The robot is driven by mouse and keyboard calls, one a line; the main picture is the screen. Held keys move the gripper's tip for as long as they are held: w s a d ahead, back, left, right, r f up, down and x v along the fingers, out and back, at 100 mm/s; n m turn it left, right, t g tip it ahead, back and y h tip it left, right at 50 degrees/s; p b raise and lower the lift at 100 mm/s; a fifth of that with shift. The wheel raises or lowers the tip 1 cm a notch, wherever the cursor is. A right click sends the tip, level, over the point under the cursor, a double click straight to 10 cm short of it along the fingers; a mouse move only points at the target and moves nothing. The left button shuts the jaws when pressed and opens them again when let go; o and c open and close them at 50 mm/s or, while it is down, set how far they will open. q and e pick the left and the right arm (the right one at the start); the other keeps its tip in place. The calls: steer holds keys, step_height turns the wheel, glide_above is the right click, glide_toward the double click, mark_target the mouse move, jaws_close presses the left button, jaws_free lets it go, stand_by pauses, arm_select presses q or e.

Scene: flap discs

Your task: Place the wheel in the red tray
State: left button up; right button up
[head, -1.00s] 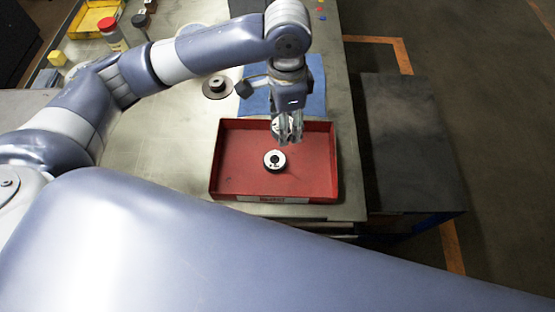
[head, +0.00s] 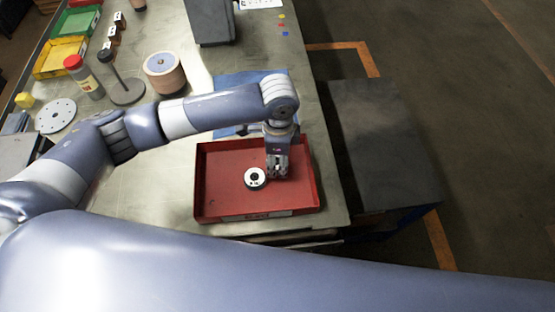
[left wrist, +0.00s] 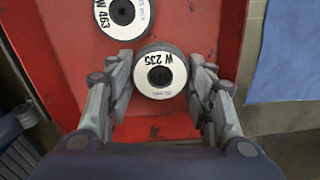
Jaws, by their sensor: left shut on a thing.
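The wheel (left wrist: 147,80), a dark-edged disc with a white face marked W 235, sits between the fingers of my left gripper (head: 277,172) in the left wrist view. The gripper is shut on it, pointing down inside the red tray (head: 225,208), right of the tray's middle in the head view. The held wheel is largely hidden by the fingers in the head view. I cannot tell whether it touches the tray floor. Another wheel (head: 255,177), marked W 463 in the left wrist view (left wrist: 124,14), lies in the tray just beside the gripper. My right gripper is not in view.
A blue mat (head: 236,84) lies behind the tray. Farther left are a stack of tan discs (head: 164,72), a dark post on a round base (head: 126,92), a red-capped bottle (head: 84,76), yellow (head: 60,58) and green bins. The table's right edge is close to the tray.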

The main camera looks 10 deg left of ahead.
mark_target(278, 162)
arm_select(q)
steer(key=shift+f, duration=0.85)
steer(key=o, duration=1.1)
steer(key=shift+f, duration=0.15)
steer(key=shift+o, duration=0.2)
step_height(278, 162, up, 12)
steer(key=b, duration=0.2)
steer(key=shift+r, duration=0.2)
steer(key=shift+s+f, duration=0.1)
